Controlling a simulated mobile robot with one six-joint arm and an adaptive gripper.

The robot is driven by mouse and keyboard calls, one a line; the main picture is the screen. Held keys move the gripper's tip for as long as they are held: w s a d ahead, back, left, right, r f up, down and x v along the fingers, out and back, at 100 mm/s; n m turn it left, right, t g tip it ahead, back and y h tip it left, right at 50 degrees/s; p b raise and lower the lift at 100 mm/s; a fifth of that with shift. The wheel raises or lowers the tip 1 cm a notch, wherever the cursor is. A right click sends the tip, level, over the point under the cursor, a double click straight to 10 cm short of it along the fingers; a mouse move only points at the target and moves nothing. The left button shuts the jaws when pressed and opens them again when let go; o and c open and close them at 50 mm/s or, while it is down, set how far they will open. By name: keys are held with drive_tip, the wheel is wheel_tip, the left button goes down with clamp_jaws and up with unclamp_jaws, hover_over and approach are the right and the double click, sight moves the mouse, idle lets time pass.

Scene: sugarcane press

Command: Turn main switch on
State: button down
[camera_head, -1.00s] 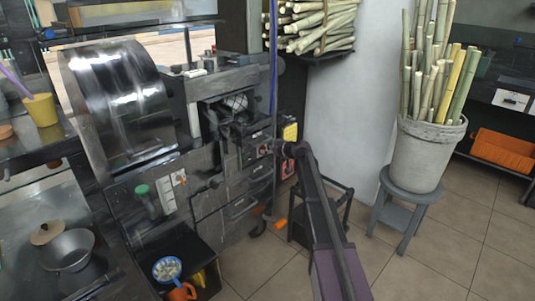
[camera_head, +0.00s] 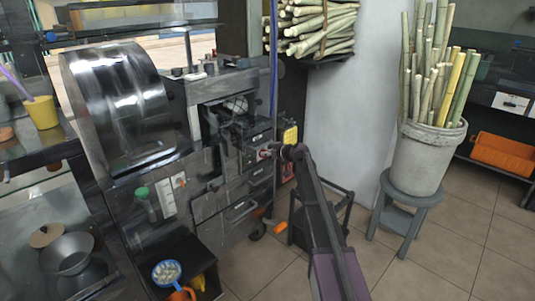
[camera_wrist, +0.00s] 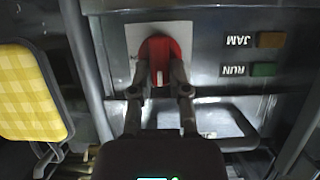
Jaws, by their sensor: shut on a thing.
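The main switch is a red knob (camera_wrist: 158,46) on a white plate (camera_wrist: 140,29) on the machine's dark panel, at the upper middle of the wrist view. Its white mark runs up and down in that view. My gripper (camera_wrist: 160,78) is shut on the lower part of the knob, one finger on each side. In the head view, my gripper (camera_head: 270,151) reaches the panel from the right and the switch is small and partly hidden by it. The wrist view shows the panel upside down.
JAM (camera_wrist: 271,39) and RUN (camera_wrist: 264,69) lamps sit beside the switch; neither looks clearly lit. A cane-filled bucket (camera_head: 428,158) stands on a stool (camera_head: 412,199) at right.

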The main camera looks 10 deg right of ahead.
drive_tip(key=shift+w+m, duration=0.25)
drive_tip(key=shift+m, duration=0.05)
drive_tip(key=shift+w+d+f+m+g+y+b, duration=0.1)
drive_tip(key=shift+m+g+y+b, duration=0.15)
drive_tip(key=shift+m+y, duration=0.25)
drive_tip(key=shift+w+d+f+m+g+y+b, duration=0.15)
drive_tip(key=shift+m+g+y, duration=0.15)
drive_tip(key=shift+m, duration=0.3)
drive_tip(key=shift+w+d+f+m+y+b, duration=0.15)
drive_tip(key=shift+m+y+b, duration=1)
drive_tip(key=shift+m, duration=0.65)
drive_tip(key=shift+a+f+m+y+b, duration=0.15)
drive_tip(key=shift+m+y+b, duration=0.55)
drive_tip(key=shift+m+b, duration=0.9)
drive_tip(key=shift+w+d+f+m+y+b, duration=0.15)
drive_tip(key=shift+m+y+b, duration=0.9)
drive_tip(key=shift+m, duration=0.95)
drive_tip(key=c, duration=0.6)
unclamp_jaws()
drive_tip(key=shift+s, duration=0.1)
drive_tip(key=shift+g, duration=0.35)
drive_tip(key=shift+s+d, duration=0.1)
drive_tip(key=shift+s, duration=0.05)
